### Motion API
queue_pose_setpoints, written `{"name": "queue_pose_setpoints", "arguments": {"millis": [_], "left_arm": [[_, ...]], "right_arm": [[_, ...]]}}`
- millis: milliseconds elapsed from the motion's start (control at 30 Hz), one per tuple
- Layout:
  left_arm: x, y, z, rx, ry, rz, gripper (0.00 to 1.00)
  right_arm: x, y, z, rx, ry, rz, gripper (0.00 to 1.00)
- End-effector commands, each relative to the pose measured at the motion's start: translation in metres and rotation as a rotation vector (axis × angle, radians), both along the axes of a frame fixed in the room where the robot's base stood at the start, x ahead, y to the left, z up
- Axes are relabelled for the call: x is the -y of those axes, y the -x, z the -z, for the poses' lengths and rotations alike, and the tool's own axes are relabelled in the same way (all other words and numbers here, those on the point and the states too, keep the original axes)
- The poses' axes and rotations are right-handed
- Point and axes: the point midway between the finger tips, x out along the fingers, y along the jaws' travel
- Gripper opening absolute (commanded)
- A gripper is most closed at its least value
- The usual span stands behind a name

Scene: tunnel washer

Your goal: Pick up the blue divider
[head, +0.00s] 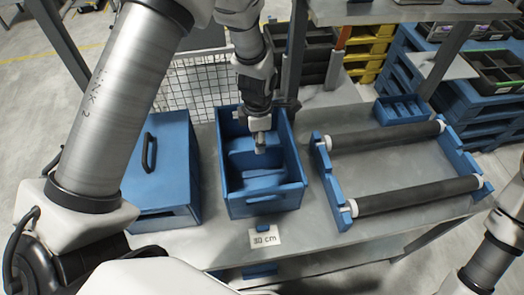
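An open blue bin (263,203) stands on the grey table in the middle of the head view. Inside it are blue plate-like parts; the upright one with a rounded top, which looks like the divider (241,157), is near the bin's middle. My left gripper (260,146) points down into the bin, with its tips at or just beside the divider's top edge. The tips are small and close together, and I cannot tell whether they touch or grip it. Only part of my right arm shows at the lower right edge; its gripper is out of view.
A closed blue box (163,165) with a black handle stands left of the bin. A blue frame with two dark rollers (385,137) stands to the right. A small blue tray (401,108) is behind it. A "30 cm" label (265,239) lies in front of the bin.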

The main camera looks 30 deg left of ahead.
Motion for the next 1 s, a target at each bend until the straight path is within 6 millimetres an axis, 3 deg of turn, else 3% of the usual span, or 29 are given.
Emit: {"name": "queue_pose_setpoints", "arguments": {"millis": [300, 533, 667, 1000], "left_arm": [[-0.005, -0.001, 0.048, -0.001, 0.0, 0.0, 0.4], [-0.005, -0.001, 0.053, 0.001, 0.0, 0.0, 0.4], [-0.005, -0.001, 0.053, 0.001, -0.001, 0.0, 0.0], [-0.005, -0.001, 0.053, 0.0, 0.0, 0.0, 0.0]], "right_arm": [[0.0, 0.0, -0.02, 0.001, 0.0, 0.0, 0.38], [0.0, 0.0, -0.019, 0.001, 0.0, 0.0, 0.38], [0.0, 0.0, -0.019, 0.0, 0.0, 0.0, 0.38], [0.0, 0.0, -0.019, 0.001, 0.0, 0.0, 0.38]]}}
